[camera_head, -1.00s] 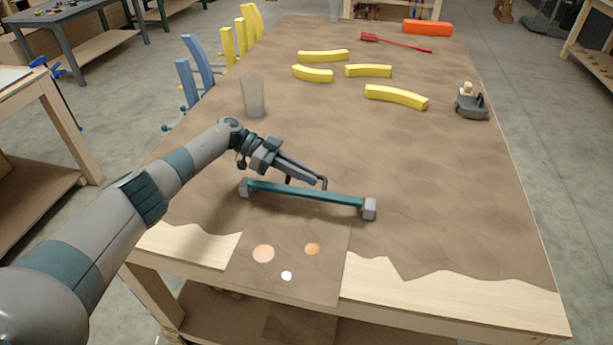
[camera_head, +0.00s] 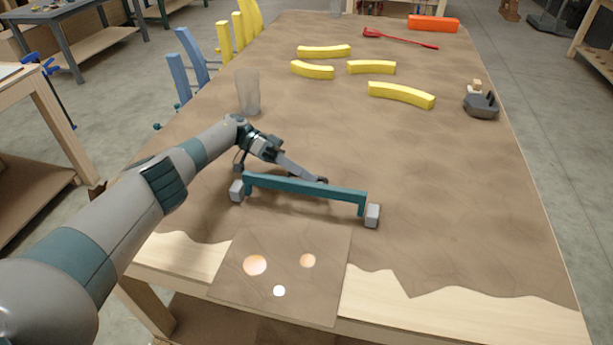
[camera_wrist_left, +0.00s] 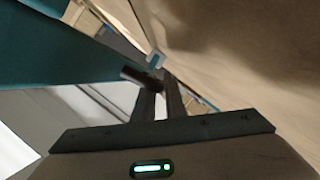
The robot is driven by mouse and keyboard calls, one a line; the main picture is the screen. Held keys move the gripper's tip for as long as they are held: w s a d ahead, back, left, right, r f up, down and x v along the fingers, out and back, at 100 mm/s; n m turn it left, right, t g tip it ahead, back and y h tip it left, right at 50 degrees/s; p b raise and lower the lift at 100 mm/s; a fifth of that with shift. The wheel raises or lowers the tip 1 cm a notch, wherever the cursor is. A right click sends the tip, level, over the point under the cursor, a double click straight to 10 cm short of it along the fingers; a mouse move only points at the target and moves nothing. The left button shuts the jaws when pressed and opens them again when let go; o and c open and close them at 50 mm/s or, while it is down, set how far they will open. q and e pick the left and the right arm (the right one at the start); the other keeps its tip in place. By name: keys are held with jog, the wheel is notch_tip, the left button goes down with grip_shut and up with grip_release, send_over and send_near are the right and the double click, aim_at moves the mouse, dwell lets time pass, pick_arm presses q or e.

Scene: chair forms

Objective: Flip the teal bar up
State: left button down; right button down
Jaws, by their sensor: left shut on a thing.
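The teal bar (camera_head: 305,188) spans two grey end blocks, the left one (camera_head: 237,190) and the right one (camera_head: 372,215), near the table's front. It stands raised on short legs at its ends. My left gripper (camera_head: 320,180) is just behind the bar's upper edge, and its fingertips are partly hidden there. In the left wrist view, the fingers (camera_wrist_left: 157,90) are close together at a dark rod (camera_wrist_left: 140,77), which looks like the bar's handle. The large teal surface (camera_wrist_left: 60,45) at upper left is probably the bar. My right gripper is not in view.
Several yellow curved blocks (camera_head: 400,95), a red tool (camera_head: 400,39) and an orange block (camera_head: 433,24) lie farther back. A clear cup (camera_head: 247,92) stands behind my left arm. A grey object (camera_head: 481,105) is at right. The table right of the bar is clear.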

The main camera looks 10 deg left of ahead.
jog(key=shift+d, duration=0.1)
pick_arm(q)
jog(key=c, duration=1.8)
grip_release()
jog(key=shift+f, duration=0.1)
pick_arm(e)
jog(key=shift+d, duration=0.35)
